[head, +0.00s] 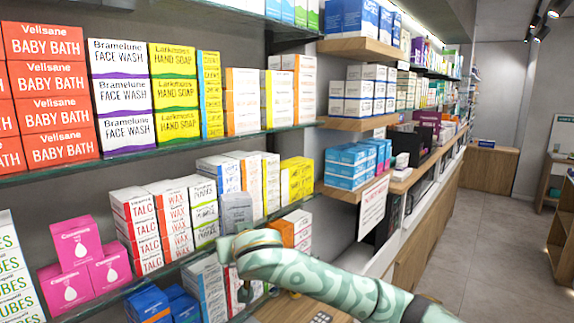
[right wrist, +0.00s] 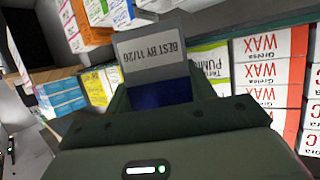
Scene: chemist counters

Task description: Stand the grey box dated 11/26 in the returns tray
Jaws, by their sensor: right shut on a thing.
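In the right wrist view a grey box (right wrist: 153,55) with a dark blue lower part sits between the jaws of my right gripper (right wrist: 160,92). Its grey face reads "BEST BY 11/2" and a last digit that I cannot read surely. My right gripper is shut on this box. In the head view my right arm reaches in from the right to the lower shelf. A grey box (head: 236,211) shows just above its end; I cannot tell whether it is the held one. The jaws are not clear there. My left gripper and the returns tray are not in view.
A glass shelf (head: 170,147) runs above. A wooden surface (head: 285,308) lies below. Open floor (head: 475,240) is at the right.

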